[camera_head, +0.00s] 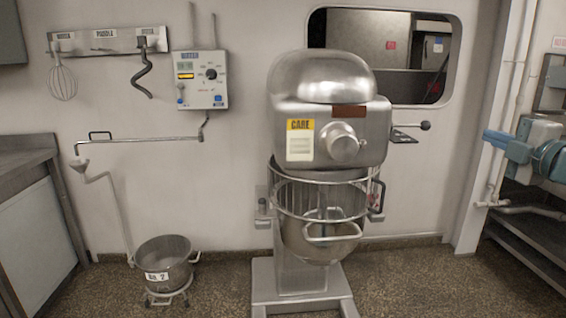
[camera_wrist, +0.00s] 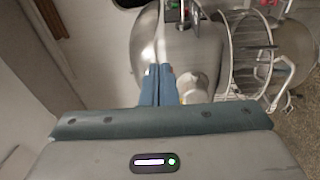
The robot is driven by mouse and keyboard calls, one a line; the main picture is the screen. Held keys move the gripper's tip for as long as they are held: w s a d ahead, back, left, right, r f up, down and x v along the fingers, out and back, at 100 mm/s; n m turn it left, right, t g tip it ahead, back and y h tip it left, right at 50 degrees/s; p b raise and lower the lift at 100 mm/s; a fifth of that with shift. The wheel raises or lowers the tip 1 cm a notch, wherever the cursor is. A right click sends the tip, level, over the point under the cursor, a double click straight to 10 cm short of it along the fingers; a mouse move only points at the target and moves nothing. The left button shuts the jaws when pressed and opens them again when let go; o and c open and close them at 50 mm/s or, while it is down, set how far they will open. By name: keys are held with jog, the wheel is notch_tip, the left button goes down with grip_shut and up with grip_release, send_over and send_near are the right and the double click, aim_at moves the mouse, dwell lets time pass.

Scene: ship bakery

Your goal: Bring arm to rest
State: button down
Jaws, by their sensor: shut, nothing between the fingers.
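In the wrist view my gripper (camera_wrist: 160,72) shows with its two blue-grey fingers together and nothing between them. The mixer's rounded steel head (camera_wrist: 150,38) is behind the fingertips in that view, which is turned on its side. I cannot tell the exact gap, but no contact shows. In the head view the large steel floor mixer (camera_head: 330,110) stands upright in the middle, with a wire guard and a bowl under its head.
A steel pot (camera_head: 165,262) stands on a wheeled stand at the left. A counter (camera_head: 30,190) fills the left edge. A wall rack (camera_head: 110,42) holds tools beside a control box (camera_head: 200,80). Floor right of the mixer is clear.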

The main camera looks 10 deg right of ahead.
jog(key=w+a+r+m+h+p, duration=0.3)
jog(key=w+a+m+h, duration=0.15)
jog(key=m, duration=0.35)
jog(key=a+f+m+g+p, duration=0.25)
jog(key=a+f+m, duration=0.2)
jog(key=a, duration=0.25)
jog(key=a+f+m+g+p, duration=0.1)
jog(key=a+f+m+g, duration=0.25)
jog(key=a+f, duration=0.35)
jog(key=s+a+f+m+g+y+p, duration=0.1)
jog(key=s+a+f+g+y, duration=0.1)
jog(key=s+a+f+g, duration=0.2)
jog(key=s+a+f+g+y+p, duration=0.2)
jog(key=s+a+f+g, duration=0.3)
jog(key=s+a+f, duration=0.4)
jog(key=s+a+y, duration=0.1)
jog(key=s+a, duration=0.2)
jog(key=a, duration=0.4)
jog(key=shift+a+f+m+g+p, duration=0.15)
jog(key=shift+f+m+g+p, duration=0.15)
jog(key=shift+f+m, duration=0.1)
jog(key=shift+w, duration=0.1)
